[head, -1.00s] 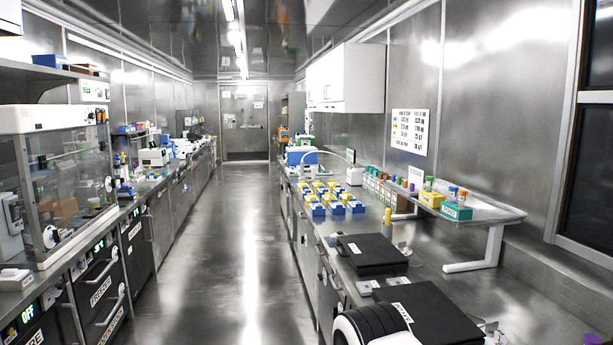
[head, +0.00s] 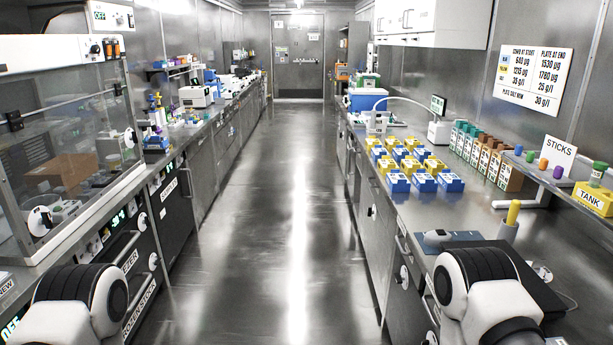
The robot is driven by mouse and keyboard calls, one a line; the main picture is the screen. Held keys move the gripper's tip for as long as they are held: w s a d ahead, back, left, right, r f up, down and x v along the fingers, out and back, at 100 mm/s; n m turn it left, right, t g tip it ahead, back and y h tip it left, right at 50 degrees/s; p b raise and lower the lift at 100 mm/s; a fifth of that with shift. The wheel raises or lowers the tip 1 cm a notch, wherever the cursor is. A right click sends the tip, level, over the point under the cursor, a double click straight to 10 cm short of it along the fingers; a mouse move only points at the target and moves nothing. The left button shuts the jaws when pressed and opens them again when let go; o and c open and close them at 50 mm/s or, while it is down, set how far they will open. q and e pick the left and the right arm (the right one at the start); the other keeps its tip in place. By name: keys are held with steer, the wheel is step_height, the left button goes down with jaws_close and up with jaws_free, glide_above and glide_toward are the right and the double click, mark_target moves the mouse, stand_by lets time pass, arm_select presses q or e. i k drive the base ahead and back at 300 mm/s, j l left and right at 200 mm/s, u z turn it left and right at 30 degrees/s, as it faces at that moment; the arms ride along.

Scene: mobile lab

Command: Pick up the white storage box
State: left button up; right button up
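I cannot tell for sure which thing is the white storage box. On the far part of the right bench stands a blue box with a white top (head: 365,99), with a smaller green-and-white item (head: 370,81) on it. On the left bench stands a white boxy unit (head: 196,96) with a dark front. Neither of my grippers is in view; only white and black links of my arms show at the bottom left and bottom right.
The aisle floor (head: 270,190) is clear to the far door (head: 297,55). A clear-walled cabinet (head: 70,150) stands at left.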

mark_target(381, 124)
steer(key=i, duration=3.25)
